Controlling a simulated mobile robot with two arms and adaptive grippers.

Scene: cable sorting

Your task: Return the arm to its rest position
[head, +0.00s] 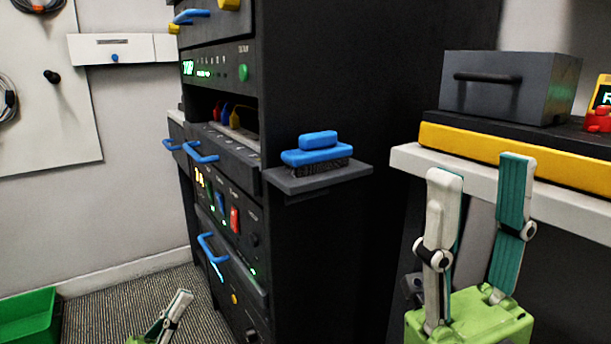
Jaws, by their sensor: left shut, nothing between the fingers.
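My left gripper (178,304) shows low in the head view, partly cut off by the bottom edge. Its fingers are together with nothing between them, above the carpet and in front of the rack. My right gripper (480,168) stands upright at the right, in front of the white bench. Its two teal-lined fingers are spread apart and no object shows between them. The black rack (320,235) with blue handles fills the middle and stands between the two grippers.
A blue brush (318,150) lies on a small side shelf (318,181) of the rack. A dark box (510,85) sits on the bench (409,160). A green bin (28,316) is at lower left. A pegboard (45,120) with cables hangs at left. Carpet (100,315) is clear beside the bin.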

